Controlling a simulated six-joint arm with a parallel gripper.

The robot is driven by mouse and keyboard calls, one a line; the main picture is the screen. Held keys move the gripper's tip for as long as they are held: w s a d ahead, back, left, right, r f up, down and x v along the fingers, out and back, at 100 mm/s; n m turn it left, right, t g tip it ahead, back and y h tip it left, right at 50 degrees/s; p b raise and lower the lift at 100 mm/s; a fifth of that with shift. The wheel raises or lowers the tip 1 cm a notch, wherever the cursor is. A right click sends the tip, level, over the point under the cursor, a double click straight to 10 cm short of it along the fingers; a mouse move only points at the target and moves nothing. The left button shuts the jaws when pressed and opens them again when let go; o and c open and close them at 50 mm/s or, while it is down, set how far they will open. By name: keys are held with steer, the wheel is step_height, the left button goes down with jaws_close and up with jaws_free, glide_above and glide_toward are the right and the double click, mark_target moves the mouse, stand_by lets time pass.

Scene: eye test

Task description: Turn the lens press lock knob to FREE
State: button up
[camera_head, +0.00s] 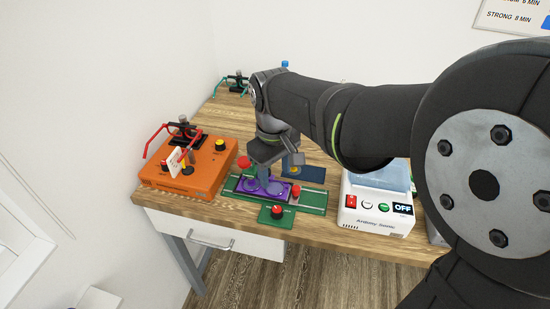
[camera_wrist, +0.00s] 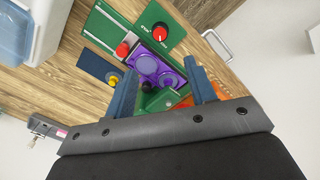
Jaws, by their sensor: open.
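The lens press appears to be the green base (camera_head: 313,200) with a purple plate (camera_head: 245,185) bearing round rings. In front of it, a red knob (camera_head: 277,211) sits on a small green panel; it also shows in the wrist view (camera_wrist: 160,33). White marking beside the knob is too small to read, so its setting cannot be told. My gripper (camera_head: 264,180) is over the purple plate, behind the knob and apart from it. In the wrist view, its two blue fingers (camera_wrist: 162,68) are spread with nothing held between them; the knob is beyond their tips.
A red ball handle (camera_head: 244,162) stands left of my gripper. An orange box (camera_head: 195,183) with clamps and knobs is at left. A white device (camera_head: 375,213) reading OFF is at right. A dark blue mat (camera_head: 309,173) lies behind. The table's front edge is close to the knob.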

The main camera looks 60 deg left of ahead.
mark_target(277, 209)
step_height(277, 209, up, 4)
steer(key=shift+f, duration=0.1)
steer(key=shift+f, duration=0.1)
stand_by(0.6)
steer(key=f, duration=1.7)
steer(key=shift+w+f, duration=0.2)
steer(key=shift+w, duration=0.05)
steer(key=shift+r, duration=0.1)
